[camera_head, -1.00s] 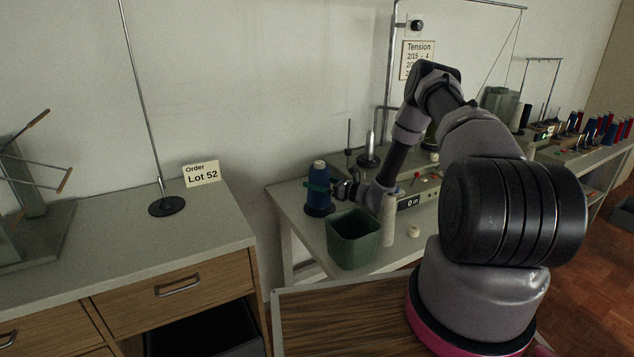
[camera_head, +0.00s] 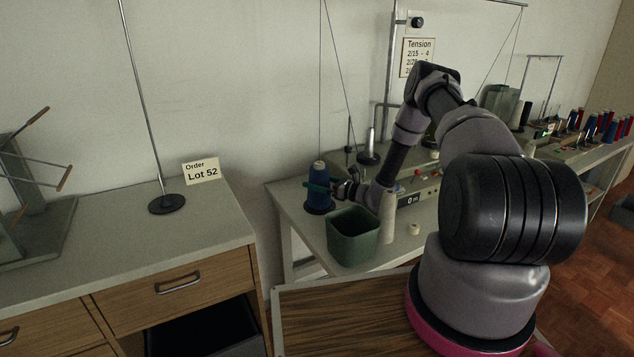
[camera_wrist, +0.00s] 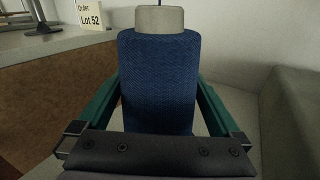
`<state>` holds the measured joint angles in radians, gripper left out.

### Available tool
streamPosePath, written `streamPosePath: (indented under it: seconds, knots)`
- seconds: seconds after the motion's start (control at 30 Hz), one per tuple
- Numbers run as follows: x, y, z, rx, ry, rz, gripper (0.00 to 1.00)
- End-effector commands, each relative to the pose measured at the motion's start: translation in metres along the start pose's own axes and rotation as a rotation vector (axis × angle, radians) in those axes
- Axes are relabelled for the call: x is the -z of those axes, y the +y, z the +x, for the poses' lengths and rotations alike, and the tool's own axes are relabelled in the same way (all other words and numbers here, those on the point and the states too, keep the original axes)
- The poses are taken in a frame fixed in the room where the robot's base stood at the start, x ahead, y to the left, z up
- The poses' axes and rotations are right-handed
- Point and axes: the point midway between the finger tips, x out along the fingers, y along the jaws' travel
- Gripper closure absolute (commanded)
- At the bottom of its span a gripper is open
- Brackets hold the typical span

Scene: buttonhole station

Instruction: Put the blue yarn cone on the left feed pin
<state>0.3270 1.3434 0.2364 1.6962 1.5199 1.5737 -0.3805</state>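The blue yarn cone (camera_head: 317,200) stands upright at the left end of the sewing-station table, with its pale core top showing. It fills the middle of the wrist view (camera_wrist: 158,85). My gripper (camera_head: 320,187) reaches it from the right, its green fingers along both sides of the cone; they also show in the wrist view (camera_wrist: 160,105). The fingers appear to touch the cone, and their tips are hidden behind it. A thin thread (camera_head: 321,80) rises from the cone top. The pin under the cone is hidden, so its seating cannot be seen directly.
A green bin (camera_head: 352,240) stands just in front of the cone, and a pale cone (camera_head: 387,215) stands near my wrist. A left counter (camera_head: 110,230) bears the Lot 52 card (camera_head: 201,171). More coloured cones stand far right.

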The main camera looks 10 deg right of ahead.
Motion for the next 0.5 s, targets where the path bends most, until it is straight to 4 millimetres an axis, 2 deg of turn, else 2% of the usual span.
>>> streamPosePath:
  seconds: [0.17,0.27,0.5]
  knots:
    - [0.0,0.0,0.0,0.0,0.001,0.0,0.0]
    - [-0.007,0.0,0.0,0.0,0.0,-0.001,0.0]
    - [-0.05,0.004,0.0,-0.001,-0.001,-0.003,0.0]
